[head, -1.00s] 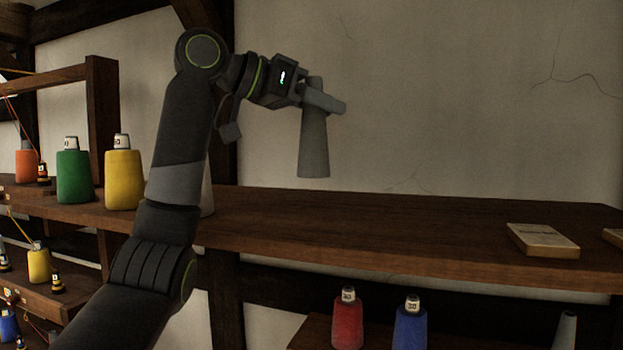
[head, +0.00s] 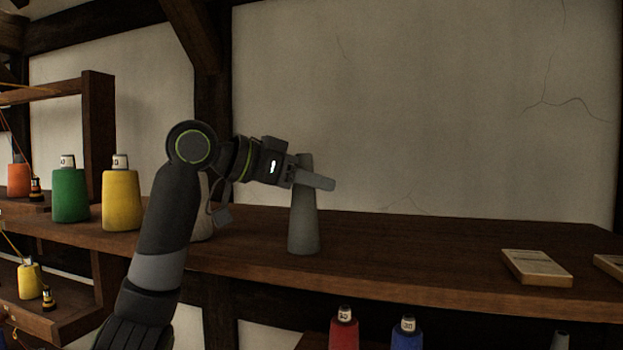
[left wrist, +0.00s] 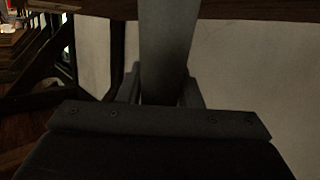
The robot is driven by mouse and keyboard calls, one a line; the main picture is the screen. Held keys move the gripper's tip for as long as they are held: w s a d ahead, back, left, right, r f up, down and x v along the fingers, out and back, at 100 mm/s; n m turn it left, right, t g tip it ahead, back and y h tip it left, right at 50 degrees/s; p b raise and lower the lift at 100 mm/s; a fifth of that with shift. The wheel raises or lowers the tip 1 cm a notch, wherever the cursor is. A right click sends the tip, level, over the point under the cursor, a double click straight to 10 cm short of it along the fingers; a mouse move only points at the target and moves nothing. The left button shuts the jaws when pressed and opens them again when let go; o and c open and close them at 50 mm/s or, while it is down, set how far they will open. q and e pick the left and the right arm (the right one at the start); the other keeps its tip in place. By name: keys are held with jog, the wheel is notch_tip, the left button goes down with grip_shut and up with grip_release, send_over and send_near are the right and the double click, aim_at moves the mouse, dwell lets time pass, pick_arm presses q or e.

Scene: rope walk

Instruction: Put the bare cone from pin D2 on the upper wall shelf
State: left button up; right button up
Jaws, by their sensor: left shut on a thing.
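A bare grey cone (head: 304,225) is upright at the upper wall shelf (head: 430,250), its base low over the front part of the board. I cannot tell whether the base touches the wood. My left gripper (head: 318,182) is shut on the cone near its narrow top. In the left wrist view the cone (left wrist: 167,45) stands between the two fingers. My right gripper is not in view. Pin D2 cannot be made out.
A green cone (head: 71,195) and a yellow cone (head: 121,200) stand to the left. A pale cone (head: 203,222) is partly hidden behind my arm. A flat box (head: 537,267) lies at the right. Red (head: 343,332) and blue (head: 406,334) cones are below. The board between is clear.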

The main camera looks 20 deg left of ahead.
pick_arm(q)
jog(key=shift+d, duration=0.1)
jog(key=o, duration=0.5)
jog(key=shift+d+f, duration=0.1)
jog(key=o, duration=0.5)
jog(key=shift+c, duration=0.2)
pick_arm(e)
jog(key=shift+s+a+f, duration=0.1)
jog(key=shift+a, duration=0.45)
pick_arm(q)
jog(key=shift+r, duration=0.2)
jog(key=b+v, duration=0.1)
jog(key=v, duration=0.1)
jog(key=b+v, duration=0.1)
jog(key=shift+a+f+b, duration=0.2)
jog(key=shift+f+b, duration=0.05)
jog(key=shift+b, duration=0.05)
jog(key=b+v, duration=0.3)
jog(key=v, duration=0.6)
jog(key=shift+r+b, duration=0.2)
jog(key=shift+b, duration=0.15)
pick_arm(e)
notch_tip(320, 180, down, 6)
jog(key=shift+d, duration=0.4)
